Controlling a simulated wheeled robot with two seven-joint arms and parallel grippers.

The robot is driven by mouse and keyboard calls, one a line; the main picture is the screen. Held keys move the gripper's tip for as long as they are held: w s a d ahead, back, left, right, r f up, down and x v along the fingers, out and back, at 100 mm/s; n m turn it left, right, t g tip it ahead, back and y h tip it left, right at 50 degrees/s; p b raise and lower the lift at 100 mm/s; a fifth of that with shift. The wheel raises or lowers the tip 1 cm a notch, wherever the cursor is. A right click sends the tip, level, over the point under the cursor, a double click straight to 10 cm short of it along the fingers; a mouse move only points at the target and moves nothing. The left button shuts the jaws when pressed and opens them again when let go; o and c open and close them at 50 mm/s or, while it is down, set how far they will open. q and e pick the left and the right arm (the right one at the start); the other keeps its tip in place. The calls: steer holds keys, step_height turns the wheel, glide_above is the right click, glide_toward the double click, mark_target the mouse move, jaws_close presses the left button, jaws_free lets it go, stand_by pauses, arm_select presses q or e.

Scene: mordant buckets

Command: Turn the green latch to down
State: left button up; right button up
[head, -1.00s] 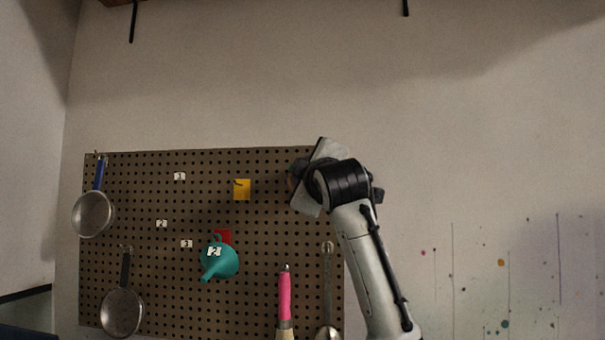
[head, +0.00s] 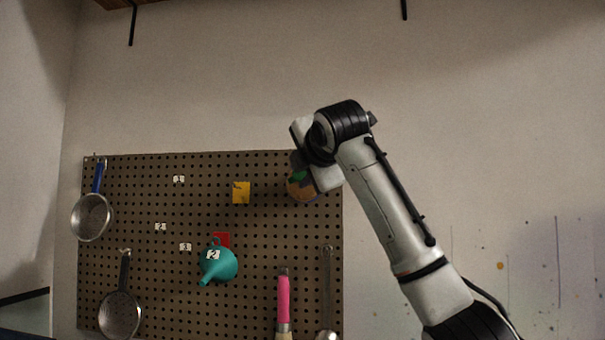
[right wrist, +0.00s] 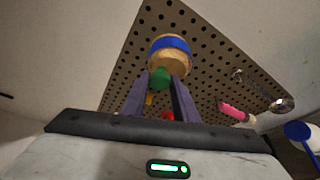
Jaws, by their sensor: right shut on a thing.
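The green latch (head: 299,178) is at the upper right of the pegboard, partly hidden by my right arm. It shows as a small green piece on a round, tan and purplish body. In the right wrist view the green latch (right wrist: 160,77) lies between the fingertips of my right gripper (right wrist: 159,84), in front of a round wood-coloured piece with a blue band (right wrist: 168,50). My right gripper is shut on the green latch. In the head view its fingers are mostly hidden behind its wrist. I cannot tell which way the latch points. My left gripper is not in view.
The pegboard (head: 140,200) holds a yellow block (head: 241,192), a red piece (head: 222,238), a teal funnel (head: 221,264), two strainers (head: 92,217) at the left, a pink-handled tool (head: 283,299) and a metal spoon (head: 327,290). The wall at right is free.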

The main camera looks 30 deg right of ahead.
steer(key=shift+n, duration=0.4)
steer(key=shift+f+g, duration=0.1)
steer(key=shift+g, duration=0.3)
steer(key=o, duration=1)
steer(key=shift+b+v, duration=1.55)
steer(key=shift+v, duration=3.6)
steer(key=shift+a, duration=0.1)
